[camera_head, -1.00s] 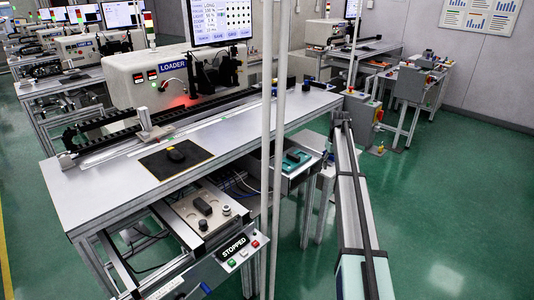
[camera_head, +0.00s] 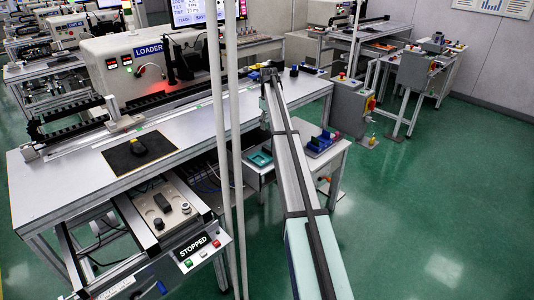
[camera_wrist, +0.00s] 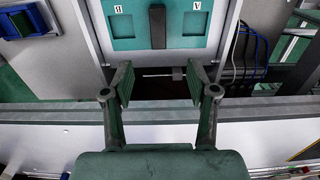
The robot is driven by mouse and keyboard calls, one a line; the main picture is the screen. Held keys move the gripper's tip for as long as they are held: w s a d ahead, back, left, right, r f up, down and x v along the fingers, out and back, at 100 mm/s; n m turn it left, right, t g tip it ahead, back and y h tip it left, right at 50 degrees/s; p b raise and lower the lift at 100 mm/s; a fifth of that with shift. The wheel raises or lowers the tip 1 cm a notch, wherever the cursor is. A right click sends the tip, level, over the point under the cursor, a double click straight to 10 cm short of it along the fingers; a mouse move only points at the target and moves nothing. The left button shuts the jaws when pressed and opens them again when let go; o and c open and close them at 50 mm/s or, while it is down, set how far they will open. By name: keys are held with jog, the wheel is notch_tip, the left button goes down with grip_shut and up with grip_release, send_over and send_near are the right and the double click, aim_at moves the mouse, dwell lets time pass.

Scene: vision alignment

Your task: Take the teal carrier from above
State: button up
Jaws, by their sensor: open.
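The teal carrier (camera_head: 260,158) sits in an open drawer-like tray (camera_head: 256,180) under the right part of the bench in the head view, partly cut off by my arm. In the wrist view the teal carrier (camera_wrist: 124,44) shows at the top, flat in its light tray, with a dark bar down its middle and two white labels. My gripper (camera_wrist: 160,88) is open and empty. Its fingertips appear below the carrier's near edge in the picture, over a dark gap, not around the dark bar. I cannot tell its height. The fingers do not show in the head view.
A white bench (camera_head: 190,130) carries the LOADER machine (camera_head: 120,75) and a black mat (camera_head: 125,158). A side table with blue parts (camera_head: 322,142) stands right of the tray. Thin upright posts (camera_head: 217,120) cross the view. Blue cables (camera_wrist: 240,55) hang right of the tray. Green floor is open at right.

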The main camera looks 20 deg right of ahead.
jog(key=p, duration=0.3)
send_near(269, 148)
notch_tip(269, 148, down, 5)
jog(key=shift+a+f, duration=0.1)
jog(key=shift+a, duration=0.05)
jog(key=shift+f+p, duration=1.25)
jog(key=shift+f, duration=1.3)
grip_shut()
